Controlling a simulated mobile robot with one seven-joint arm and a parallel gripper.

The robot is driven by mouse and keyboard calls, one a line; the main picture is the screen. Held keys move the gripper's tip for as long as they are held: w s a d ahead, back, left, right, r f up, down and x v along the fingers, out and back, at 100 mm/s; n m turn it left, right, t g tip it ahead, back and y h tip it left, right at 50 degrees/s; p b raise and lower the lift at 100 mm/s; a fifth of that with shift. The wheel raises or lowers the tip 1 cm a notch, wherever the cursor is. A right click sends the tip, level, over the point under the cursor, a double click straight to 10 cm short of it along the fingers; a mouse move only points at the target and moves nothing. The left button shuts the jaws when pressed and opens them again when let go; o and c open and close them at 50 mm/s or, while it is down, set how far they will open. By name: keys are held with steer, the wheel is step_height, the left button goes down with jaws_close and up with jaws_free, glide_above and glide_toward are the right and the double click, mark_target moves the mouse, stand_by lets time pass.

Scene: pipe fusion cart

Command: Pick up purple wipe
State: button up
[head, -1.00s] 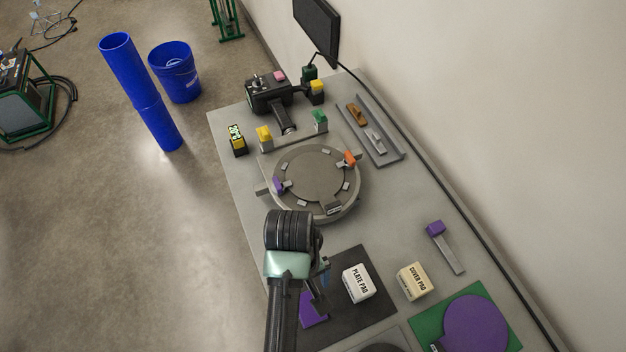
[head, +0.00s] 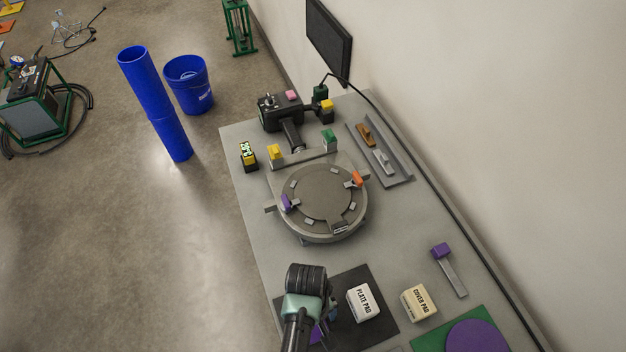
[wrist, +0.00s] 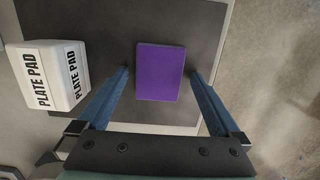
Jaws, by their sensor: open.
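The purple wipe (wrist: 160,72) is a flat purple rectangle lying on a dark mat (wrist: 115,100) in the wrist view. My gripper (wrist: 160,80) is open above it, with one blue finger to each side of the wipe and no visible contact. In the head view my wrist and arm hide most of the wipe; a purple sliver (head: 316,334) shows beside the arm. The fingers are mostly hidden there.
The white plate pad box (head: 364,302) stands on the mat close to my gripper. The cover pad box (head: 419,302) is to its right. A green mat with a purple disc (head: 478,338) lies at the lower right. A round grey fixture (head: 320,195) stands farther up the cart.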

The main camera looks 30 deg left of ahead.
steer(key=c, duration=1.2)
steer(key=shift+c, duration=0.2)
steer(key=shift+r, duration=0.15)
